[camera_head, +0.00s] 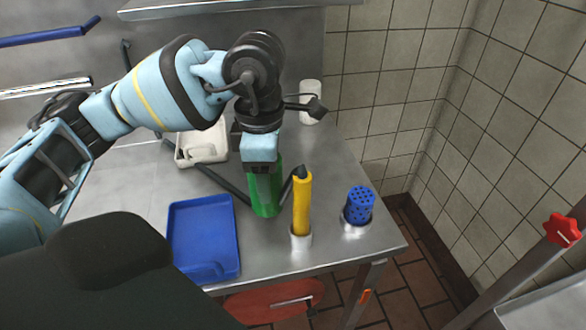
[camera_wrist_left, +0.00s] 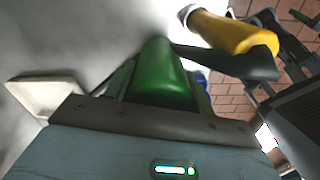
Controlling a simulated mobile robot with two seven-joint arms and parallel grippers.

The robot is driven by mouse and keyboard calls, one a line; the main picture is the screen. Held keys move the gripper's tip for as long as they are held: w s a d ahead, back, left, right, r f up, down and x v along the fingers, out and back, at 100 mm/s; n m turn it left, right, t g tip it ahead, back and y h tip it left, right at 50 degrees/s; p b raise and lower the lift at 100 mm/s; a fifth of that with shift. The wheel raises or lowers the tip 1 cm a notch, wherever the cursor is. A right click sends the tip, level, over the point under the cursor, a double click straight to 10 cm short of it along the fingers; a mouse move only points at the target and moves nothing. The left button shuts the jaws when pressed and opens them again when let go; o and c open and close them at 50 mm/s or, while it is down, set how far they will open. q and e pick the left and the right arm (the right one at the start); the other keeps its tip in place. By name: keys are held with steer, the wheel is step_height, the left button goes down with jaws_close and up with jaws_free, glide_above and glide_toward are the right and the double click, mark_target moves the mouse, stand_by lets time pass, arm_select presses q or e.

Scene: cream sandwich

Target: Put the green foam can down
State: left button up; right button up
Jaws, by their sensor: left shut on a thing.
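The green foam can (camera_head: 264,194) is upright at or just above the steel table, left of a yellow bottle. My left gripper (camera_head: 262,172) comes down on it from above and is shut on it. In the left wrist view the green can (camera_wrist_left: 163,75) sits between the fingers of my left gripper (camera_wrist_left: 155,88). Whether the can's base touches the table I cannot tell. My right gripper is not in view.
A yellow bottle (camera_head: 302,204) with a dark tip stands in a metal holder close to the can's right. A blue perforated cylinder (camera_head: 359,204) stands right of it. A blue tray (camera_head: 204,240) lies left, a white container (camera_head: 203,147) behind. The steel table (camera_head: 340,170) has bare room behind the yellow bottle.

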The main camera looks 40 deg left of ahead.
arm_select(q)
steer(key=w+a, duration=0.3)
steer(key=w, duration=0.4)
steer(key=w+a+f, duration=0.1)
steer(key=w+a, duration=0.2)
steer(key=w, duration=0.4)
steer(key=shift+f+p, duration=0.15)
steer(key=shift+p, duration=0.25)
steer(key=shift+a, duration=0.1)
steer(key=shift+w+a+f, duration=0.1)
steer(key=shift+w+f, duration=0.05)
steer(key=shift+f, duration=0.75)
steer(key=shift+w+f, duration=0.15)
steer(key=shift+f, duration=0.7)
steer(key=shift+f, duration=0.15)
steer(key=o, duration=1.2)
steer(key=shift+o, duration=0.2)
